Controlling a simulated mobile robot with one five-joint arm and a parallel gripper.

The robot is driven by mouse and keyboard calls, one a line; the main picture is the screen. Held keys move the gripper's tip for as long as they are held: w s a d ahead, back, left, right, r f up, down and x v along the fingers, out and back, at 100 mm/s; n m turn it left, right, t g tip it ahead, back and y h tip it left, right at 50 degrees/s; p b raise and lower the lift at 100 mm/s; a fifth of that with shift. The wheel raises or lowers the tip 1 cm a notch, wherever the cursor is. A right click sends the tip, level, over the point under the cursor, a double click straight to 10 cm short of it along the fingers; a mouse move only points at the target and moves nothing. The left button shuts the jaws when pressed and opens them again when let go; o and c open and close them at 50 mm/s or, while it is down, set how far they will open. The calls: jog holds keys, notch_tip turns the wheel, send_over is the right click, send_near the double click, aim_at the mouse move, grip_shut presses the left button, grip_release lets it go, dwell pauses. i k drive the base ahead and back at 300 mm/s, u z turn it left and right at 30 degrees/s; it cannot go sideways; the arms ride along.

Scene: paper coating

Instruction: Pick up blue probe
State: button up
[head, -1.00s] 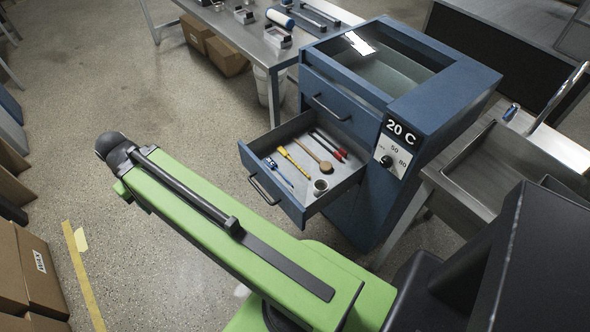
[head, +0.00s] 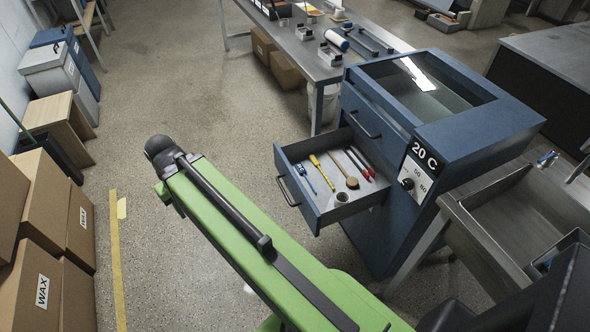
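A slim tool with a blue handle, which looks like the blue probe (head: 305,178), lies at the left side of the open drawer (head: 317,224) of a blue cabinet (head: 468,122). Its thin end points toward the drawer front. A yellow-handled tool (head: 321,172) lies just right of it, apart from it. My green arm crosses the lower middle of the head view, in front of and to the left of the drawer. My gripper is not in view.
The drawer also holds a wooden round-headed tool (head: 349,180), red-handled tools (head: 366,170) and a small cup (head: 342,198). A steel sink (head: 500,245) stands at right, a metal table (head: 325,72) behind. Boxes (head: 45,215) are stacked at left. Floor left of the drawer is clear.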

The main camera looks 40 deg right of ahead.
aim_at(300, 167)
jog(key=i, duration=0.85)
jog(key=z, duration=0.05)
